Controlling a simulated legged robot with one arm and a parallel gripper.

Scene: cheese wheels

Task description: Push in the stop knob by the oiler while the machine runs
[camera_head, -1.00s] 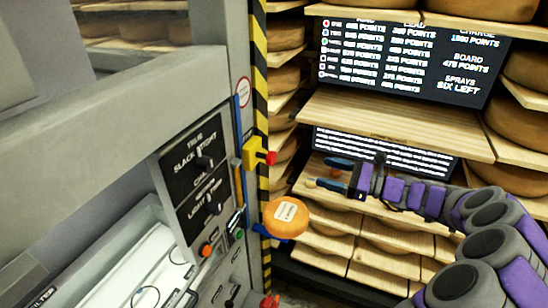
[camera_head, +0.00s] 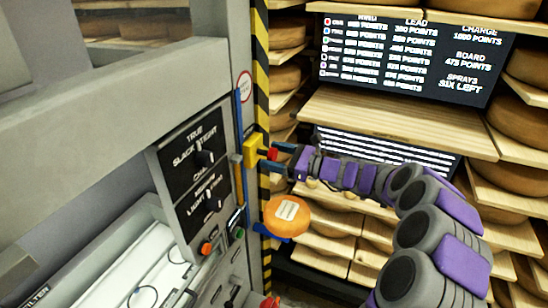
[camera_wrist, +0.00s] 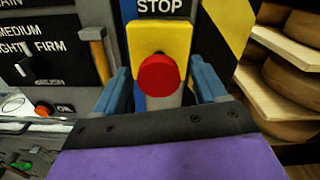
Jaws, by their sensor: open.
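The red stop knob (camera_head: 272,154) sticks out of a yellow box (camera_head: 252,150) on the machine's right edge. In the wrist view the knob (camera_wrist: 159,74) is round and central, on a yellow plate (camera_wrist: 146,36) under a STOP label (camera_wrist: 159,6). My gripper (camera_head: 270,157) is open, its blue fingers pointing at the box. In the wrist view the fingers stand either side of the knob, with clear gaps. How far the knob is from my palm is hard to tell.
An orange disc (camera_head: 287,214) with a white label sits just below my gripper, by a blue bracket. A black dial panel (camera_head: 196,168) and an orange-red button (camera_head: 207,248) are on the machine. Cheese shelves (camera_head: 390,122) and a score screen (camera_head: 400,60) stand right.

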